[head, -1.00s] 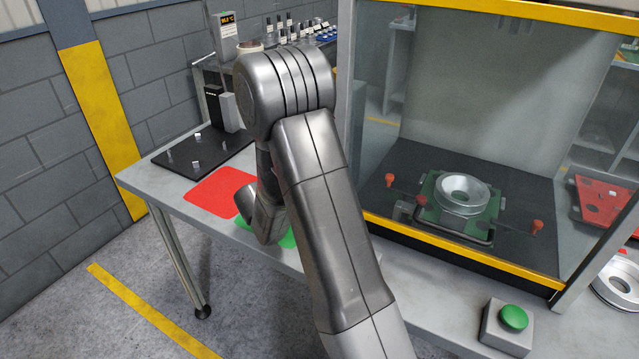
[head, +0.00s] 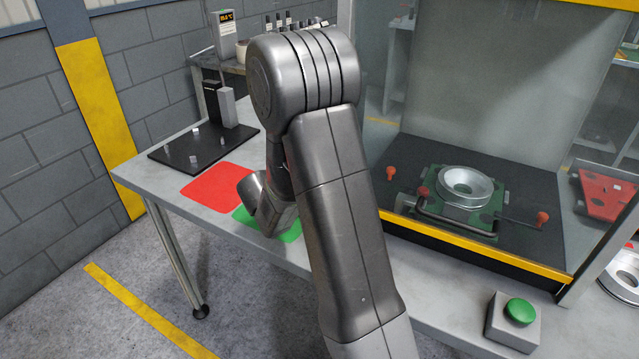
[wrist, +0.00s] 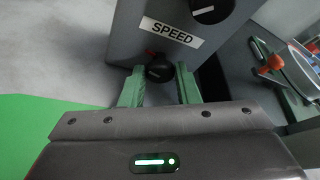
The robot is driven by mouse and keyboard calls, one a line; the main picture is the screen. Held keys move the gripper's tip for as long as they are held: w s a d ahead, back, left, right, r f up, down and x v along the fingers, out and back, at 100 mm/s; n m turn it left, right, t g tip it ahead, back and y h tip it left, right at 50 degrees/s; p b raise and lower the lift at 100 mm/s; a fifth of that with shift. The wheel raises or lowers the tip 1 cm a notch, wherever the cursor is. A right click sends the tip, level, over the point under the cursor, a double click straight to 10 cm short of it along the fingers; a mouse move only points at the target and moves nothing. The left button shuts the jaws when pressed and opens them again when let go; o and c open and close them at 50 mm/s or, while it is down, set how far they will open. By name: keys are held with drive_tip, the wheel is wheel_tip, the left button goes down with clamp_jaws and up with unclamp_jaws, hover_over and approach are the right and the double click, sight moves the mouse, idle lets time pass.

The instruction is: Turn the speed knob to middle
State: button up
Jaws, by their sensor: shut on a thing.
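In the wrist view, a grey box (wrist: 130,30) carries a white label (wrist: 172,32) reading SPEED. A black dial (wrist: 212,8) with a white pointer line sits above the label, cut off by the top edge. A smaller black round knob (wrist: 160,71) with a bit of red beside it is below the label. My gripper (wrist: 160,78) has its two green fingers either side of this smaller knob and is shut on it. Which of the two the label belongs to, I cannot tell. In the head view my arm hides the gripper and the box.
A red mat (head: 215,187) and a green mat (head: 288,234) lie on the table. A black plate (head: 175,153) with small pegs is at the left. A glazed enclosure with a yellow sill (head: 470,262) holds a green fixture (head: 432,190). A green button (head: 519,312) stands in front.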

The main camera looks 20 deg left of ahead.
drive_tip(key=m+b, duration=0.1)
drive_tip(key=b, duration=0.1)
drive_tip(key=m+y+b, duration=0.1)
drive_tip(key=b, duration=0.2)
drive_tip(key=shift+d+f+m+y, duration=0.2)
drive_tip(key=shift+m+y, duration=0.1)
drive_tip(key=shift+m, duration=0.1)
drive_tip(key=m+y+b, duration=0.1)
drive_tip(key=b, duration=0.1)
drive_tip(key=shift+r+b, duration=0.25)
drive_tip(key=shift+b, duration=0.1)
drive_tip(key=shift+r, duration=0.1)
drive_tip(key=o, duration=1)
drive_tip(key=shift+c, duration=0.2)
drive_tip(key=shift+s, duration=0.15)
drive_tip(key=d+p+v, duration=0.1)
drive_tip(key=p+v, duration=0.1)
drive_tip(key=v, duration=1.1)
drive_tip(key=shift+s+a, duration=0.3)
drive_tip(key=shift+a, duration=0.1)
drive_tip(key=shift+r, duration=0.1)
